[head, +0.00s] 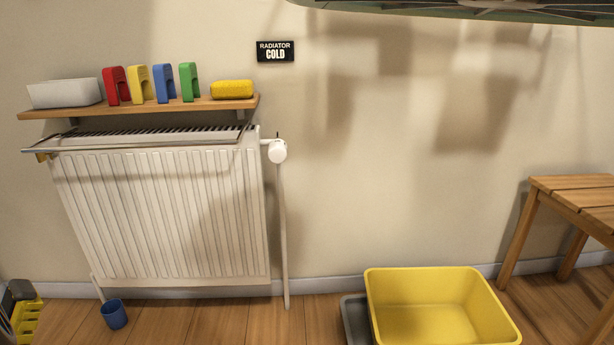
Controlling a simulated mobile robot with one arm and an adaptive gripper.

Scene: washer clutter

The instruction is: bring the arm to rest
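My gripper does not show in the head view, and I cannot see whether it is open or shut. No part of my arm that I can be sure of is in the picture.
A white radiator (160,215) hangs at the left, under a wooden shelf (150,107) with colored clips, a white box (65,93) and a sponge (232,89). A yellow tub (440,310), a wooden bench (575,190) and a blue cup (114,314) stand on the floor.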

